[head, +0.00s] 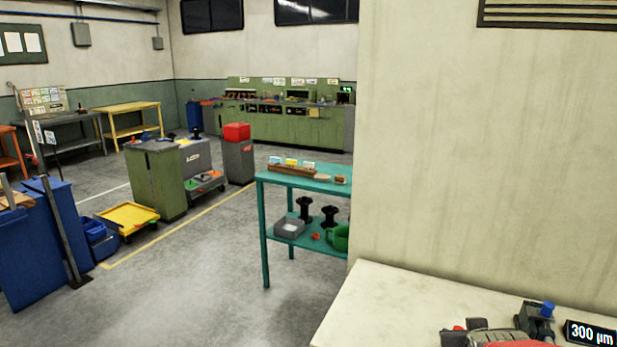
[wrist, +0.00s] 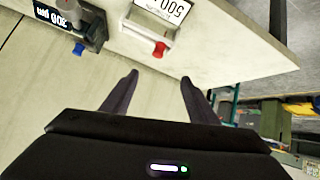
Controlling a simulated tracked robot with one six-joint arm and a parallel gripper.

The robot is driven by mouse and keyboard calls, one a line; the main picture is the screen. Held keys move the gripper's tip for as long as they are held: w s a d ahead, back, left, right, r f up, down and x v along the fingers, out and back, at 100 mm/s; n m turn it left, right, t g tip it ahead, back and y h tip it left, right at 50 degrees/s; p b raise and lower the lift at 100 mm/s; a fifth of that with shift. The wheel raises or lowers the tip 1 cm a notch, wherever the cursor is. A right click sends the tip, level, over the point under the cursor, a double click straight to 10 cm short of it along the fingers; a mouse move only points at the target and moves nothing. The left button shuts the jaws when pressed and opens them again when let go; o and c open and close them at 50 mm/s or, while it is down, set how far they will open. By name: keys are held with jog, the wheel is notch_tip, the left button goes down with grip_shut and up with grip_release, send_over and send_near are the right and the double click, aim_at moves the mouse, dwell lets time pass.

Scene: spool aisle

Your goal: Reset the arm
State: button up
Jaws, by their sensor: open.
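My gripper (wrist: 159,77) shows in the wrist view with its two dark fingers spread apart and nothing between them. It is over or near a pale bench top (wrist: 225,58), which carries a small stand with a red knob (wrist: 159,49) and a "500" label beyond the fingertips. A darker device with a blue knob (wrist: 79,48) and a "300 µm" label stands to the left. I cannot make out the gripper in the head view, so the arm's overall pose is hidden.
In the head view the pale bench (head: 400,300) fills the lower right, against a wall (head: 480,150). A teal shelf cart (head: 266,235) with black spools stands beyond it. Blue bins (head: 35,260) and a yellow tray (head: 128,217) are left. The grey floor between is clear.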

jog(key=s+a+r+n+g+y, duration=0.1)
jog(key=s+a+r+y, duration=0.1)
jog(key=s+a, duration=0.5)
jog(key=s+a+r+n+g+y, duration=0.1)
jog(key=s+a+r, duration=0.3)
jog(key=a, duration=1.1)
jog(key=s+g+y, duration=0.1)
jog(key=s, duration=0.2)
jog(key=shift+s+a+r+y, duration=0.2)
jog(key=shift+s+y, duration=0.1)
jog(key=shift+s, duration=0.1)
